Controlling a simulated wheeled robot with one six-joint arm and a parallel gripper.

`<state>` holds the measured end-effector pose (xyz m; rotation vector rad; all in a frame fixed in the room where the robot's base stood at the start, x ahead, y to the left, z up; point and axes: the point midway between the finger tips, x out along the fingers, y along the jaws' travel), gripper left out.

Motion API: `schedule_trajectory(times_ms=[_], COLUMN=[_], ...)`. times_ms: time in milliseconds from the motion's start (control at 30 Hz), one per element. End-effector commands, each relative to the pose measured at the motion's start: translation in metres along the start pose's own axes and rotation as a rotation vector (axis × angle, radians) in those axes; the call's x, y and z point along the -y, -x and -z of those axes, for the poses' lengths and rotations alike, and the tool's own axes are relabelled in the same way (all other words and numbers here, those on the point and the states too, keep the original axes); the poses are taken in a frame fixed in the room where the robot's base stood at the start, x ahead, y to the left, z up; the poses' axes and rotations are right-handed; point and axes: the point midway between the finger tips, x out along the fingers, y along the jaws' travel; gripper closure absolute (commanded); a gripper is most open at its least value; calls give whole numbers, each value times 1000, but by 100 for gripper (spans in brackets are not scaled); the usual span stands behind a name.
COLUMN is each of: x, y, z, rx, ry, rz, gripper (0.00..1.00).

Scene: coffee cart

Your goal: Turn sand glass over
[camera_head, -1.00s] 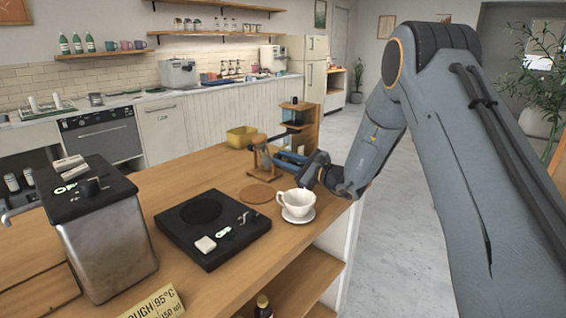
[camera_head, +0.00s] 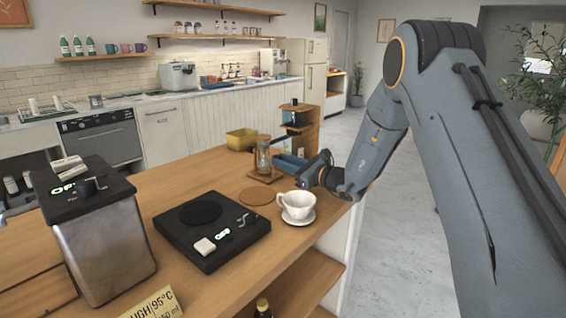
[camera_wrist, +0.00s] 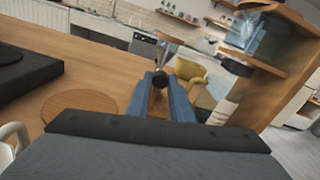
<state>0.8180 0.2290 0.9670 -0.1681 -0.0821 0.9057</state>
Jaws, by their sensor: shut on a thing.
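The sand glass (camera_head: 263,156) stands on the counter in a small wooden stand. Its clear glass body shows roughly upright between wooden end pieces in the head view. My gripper (camera_head: 275,160) reaches it from the right with blue fingers. In the wrist view my gripper (camera_wrist: 160,92) is shut on a dark round knob (camera_wrist: 160,79), which sits between the fingertips. The view there is tilted.
A round wooden coaster (camera_head: 255,196) lies in front of the stand. A white cup (camera_head: 296,204) on a saucer stands close below my arm.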

Motion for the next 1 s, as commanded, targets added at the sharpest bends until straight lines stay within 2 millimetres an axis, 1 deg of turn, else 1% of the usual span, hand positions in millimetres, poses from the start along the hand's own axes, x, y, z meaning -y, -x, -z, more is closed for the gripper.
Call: schedule_trajectory(times_ms=[67, 100, 167, 200, 467, 567, 667, 900, 1000], x=[-1, -1, -1, -1, 0, 0, 1, 0, 0], y=[0, 0, 0, 0, 0, 4, 15, 54, 67], z=[1, 1, 1, 1, 0, 0, 1, 1, 2], rx=[-2, -2, -2, -2, -1, -1, -2, -1, -2], ry=[-1, -1, -1, -1, 0, 0, 0, -1, 0], rz=[-1, -1, -1, -1, 0, 1, 2, 2, 2], gripper=[100, 79, 69, 62, 62, 62, 62, 62, 62])
